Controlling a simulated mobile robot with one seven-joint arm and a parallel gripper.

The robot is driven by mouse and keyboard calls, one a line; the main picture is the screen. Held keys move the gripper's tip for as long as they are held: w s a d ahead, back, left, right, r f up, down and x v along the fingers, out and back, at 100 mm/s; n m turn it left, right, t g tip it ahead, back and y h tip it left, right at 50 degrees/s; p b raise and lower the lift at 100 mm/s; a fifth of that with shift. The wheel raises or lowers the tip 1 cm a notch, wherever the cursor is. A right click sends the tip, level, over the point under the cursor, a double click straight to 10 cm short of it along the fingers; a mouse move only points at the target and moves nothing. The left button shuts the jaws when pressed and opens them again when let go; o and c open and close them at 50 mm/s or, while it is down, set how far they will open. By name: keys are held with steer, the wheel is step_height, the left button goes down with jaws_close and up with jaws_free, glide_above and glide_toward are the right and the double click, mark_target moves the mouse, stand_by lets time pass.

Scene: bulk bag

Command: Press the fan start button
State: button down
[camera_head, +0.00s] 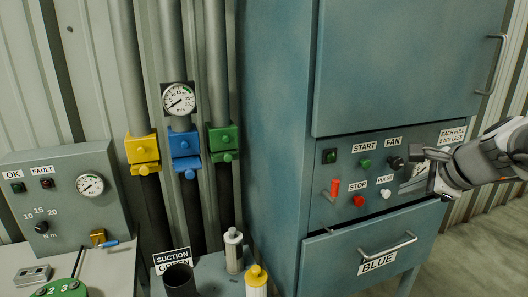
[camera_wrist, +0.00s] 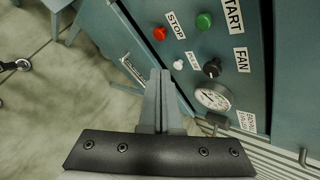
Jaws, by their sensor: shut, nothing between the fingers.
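The fan start button is the green button (camera_head: 365,163) under the START label on the blue cabinet's control panel. It also shows in the wrist view (camera_wrist: 204,20), near the top beside the START label. My gripper (camera_head: 416,153) is in front of the panel's right part, to the right of the green button and apart from it. In the wrist view its fingers (camera_wrist: 160,74) are together and empty, pointing towards the panel. In the head view my gripper hides part of the panel's gauge.
A red stop button (camera_head: 359,201), white pulse button (camera_head: 386,193), black knob (camera_head: 396,163) and orange-red lever (camera_head: 335,187) surround the green button. A drawer handle (camera_head: 387,245) juts out below. Another control box (camera_head: 70,200) stands at left.

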steer(key=w+a+p, duration=0.2)
steer(key=w+a, duration=0.1)
steer(key=w, duration=0.5)
steer(key=shift+w+p, duration=0.15)
steer(key=shift+p, duration=0.2)
stand_by(1.9)
steer(key=shift+w+a, duration=0.15)
steer(key=shift+w, duration=0.25)
steer(key=shift+w+a+p, duration=0.25)
steer(key=shift+w+p, duration=0.2)
steer(key=shift+w, duration=0.1)
stand_by(0.8)
steer(key=shift+s, duration=0.1)
steer(key=shift+s+d+b, duration=0.35)
steer(key=shift+s+b, duration=0.05)
steer(key=shift+s, duration=0.45)
steer(key=shift+s+d+b, duration=0.25)
steer(key=shift+s+d, duration=0.05)
steer(key=shift+s, duration=0.5)
steer(key=shift+s+d+b, duration=0.25)
steer(key=shift+s+b, duration=0.05)
steer(key=shift+s, duration=0.45)
steer(key=shift+s+d+b, duration=0.25)
steer(key=shift+s+d, duration=0.05)
steer(key=shift+s, duration=0.5)
